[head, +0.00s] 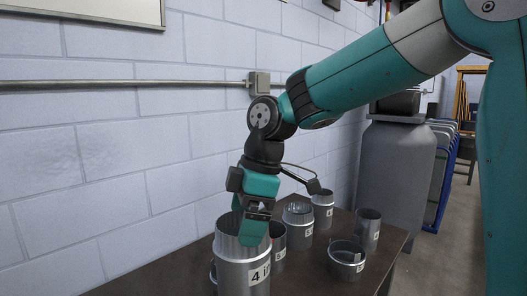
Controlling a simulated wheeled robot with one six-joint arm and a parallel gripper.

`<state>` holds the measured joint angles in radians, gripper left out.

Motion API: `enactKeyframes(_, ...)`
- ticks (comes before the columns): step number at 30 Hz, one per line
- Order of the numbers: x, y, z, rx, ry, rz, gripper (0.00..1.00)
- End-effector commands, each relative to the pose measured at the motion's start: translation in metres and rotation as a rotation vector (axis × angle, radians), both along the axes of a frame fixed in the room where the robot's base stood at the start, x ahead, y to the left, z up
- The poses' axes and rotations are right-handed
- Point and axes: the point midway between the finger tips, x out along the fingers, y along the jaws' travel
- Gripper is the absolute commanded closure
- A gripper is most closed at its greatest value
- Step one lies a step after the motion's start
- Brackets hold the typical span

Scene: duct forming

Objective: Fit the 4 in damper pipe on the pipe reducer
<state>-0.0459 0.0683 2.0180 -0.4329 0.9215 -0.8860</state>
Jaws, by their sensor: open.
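A tall grey metal pipe labelled "4 in" (245,275) stands upright at the near end of the dark table, its lower end cut off by the frame. My gripper (252,232) points down at its open top. The gripper is open, and a teal finger overlaps the near rim and wall of the pipe. I cannot tell whether the fingers touch it. A small curved part shows at the pipe's left side. The pipe reducer cannot be told for certain; a pipe with a crimped-looking top (298,219) stands farther back.
The brown table (310,281) also holds a pipe behind the "4 in" one (278,246), a far pipe (323,207), a right-hand pipe (367,229) and a short wide ring (347,261). A block wall (110,170) runs along the left. A grey tank (393,170) stands beyond the table.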

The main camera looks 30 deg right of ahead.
Motion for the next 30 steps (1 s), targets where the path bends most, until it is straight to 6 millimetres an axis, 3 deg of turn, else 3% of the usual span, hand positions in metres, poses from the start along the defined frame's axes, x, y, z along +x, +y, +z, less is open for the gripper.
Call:
enactKeyframes(13,-0.007,-0.03,0.112,-0.001,-0.005,-0.004,0.0)
enactKeyframes(18,-0.01,-0.037,0.141,-0.002,-0.002,-0.002,0.0)
enactKeyframes(30,-0.012,-0.041,0.152,-0.001,-0.001,-0.001,0.0)
